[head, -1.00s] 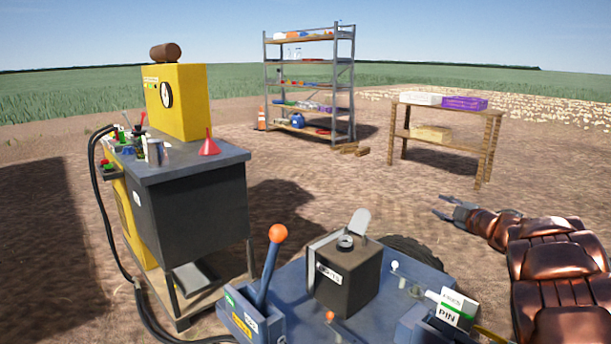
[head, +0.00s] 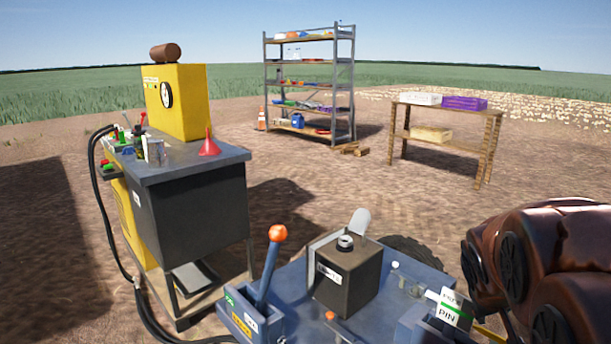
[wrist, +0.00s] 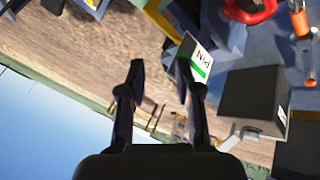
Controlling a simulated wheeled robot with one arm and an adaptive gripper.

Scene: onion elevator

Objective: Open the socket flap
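My gripper (wrist: 159,78) shows in the wrist view with its two dark fingers apart and nothing between them. It is outside the head view, where only my arm's copper links show at the right. I cannot make out which part is the socket flap. The blue machine deck (head: 285,275) carries a dark box (head: 348,284) with a round neck and a raised grey plate (head: 360,222) behind it. A white and green PIN card (head: 450,309) stands at the deck's right; in the wrist view the card (wrist: 199,60) is just right of the right finger.
An orange-knobbed lever (head: 271,262) rises from the deck's left. A grey workbench (head: 195,165) with a yellow cabinet (head: 190,100) and black hose (head: 97,205) stands left. A shelf rack (head: 310,90) and wooden table (head: 440,110) are behind. Open dirt lies between.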

